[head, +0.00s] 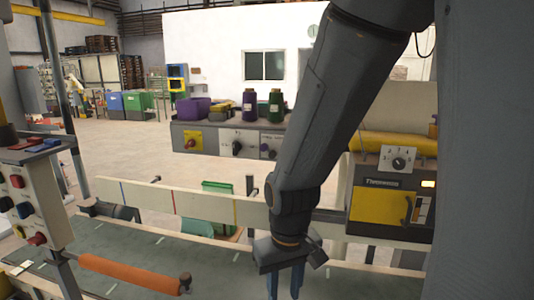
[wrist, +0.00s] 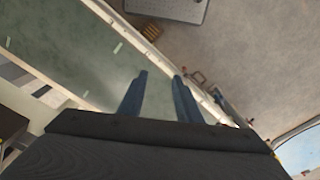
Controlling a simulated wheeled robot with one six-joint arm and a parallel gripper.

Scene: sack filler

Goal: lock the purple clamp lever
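I cannot make out a purple clamp lever in either view; part of the right side is hidden behind my arm and a grey column. My gripper (head: 285,282) hangs at the lower middle of the head view, in front of the conveyor's pale side rail. In the wrist view my gripper (wrist: 159,95) shows two blue-grey fingers apart with nothing between them. They are above the edge between the green belt and the concrete floor.
The green conveyor belt (head: 140,255) has an orange roller (head: 130,273) across it. A control panel (head: 30,200) stands left. A yellow-fronted machine (head: 380,207) stands right.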

